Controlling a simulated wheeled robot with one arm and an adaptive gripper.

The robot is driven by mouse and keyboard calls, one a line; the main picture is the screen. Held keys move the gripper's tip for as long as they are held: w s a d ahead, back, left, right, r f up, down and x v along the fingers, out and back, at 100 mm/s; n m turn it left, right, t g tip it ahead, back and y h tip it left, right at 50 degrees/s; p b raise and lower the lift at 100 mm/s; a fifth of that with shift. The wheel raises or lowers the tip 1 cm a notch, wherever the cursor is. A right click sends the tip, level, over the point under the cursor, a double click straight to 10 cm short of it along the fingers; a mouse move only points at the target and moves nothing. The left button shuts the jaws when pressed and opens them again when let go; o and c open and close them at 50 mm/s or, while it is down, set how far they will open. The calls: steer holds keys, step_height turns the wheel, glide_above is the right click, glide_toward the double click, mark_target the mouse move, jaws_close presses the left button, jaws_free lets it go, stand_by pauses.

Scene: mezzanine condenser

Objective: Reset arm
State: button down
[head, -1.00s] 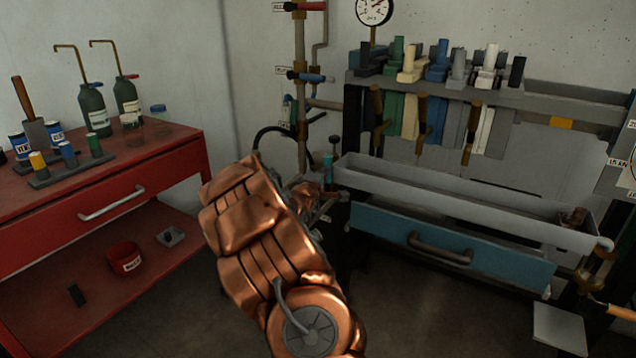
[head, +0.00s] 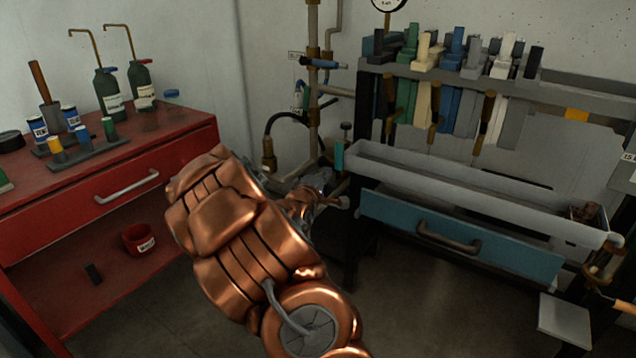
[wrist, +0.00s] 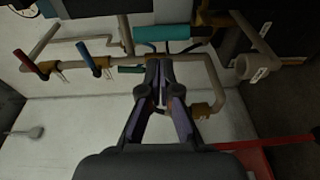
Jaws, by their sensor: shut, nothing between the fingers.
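My copper-coloured arm (head: 235,235) reaches up and away from the lower middle of the head view, between the red cabinet and the grey trough. My gripper (wrist: 162,100) is in the middle of the wrist view, with its dark fingers drawn together at the tips and nothing between them. It points toward brown pipework (wrist: 205,75) on the pale wall.
A red cabinet (head: 150,190) with bottles (head: 110,98) stands left. A grey trough (head: 470,190) above a blue drawer (head: 455,235) stands right, with clamped coloured strips behind. Pipes (head: 313,90) with a blue-handled valve (head: 325,64) rise between them. Floor shows in front of the drawer.

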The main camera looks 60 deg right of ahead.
steer(key=shift+v, duration=2.6)
steer(key=shift+f, duration=0.1)
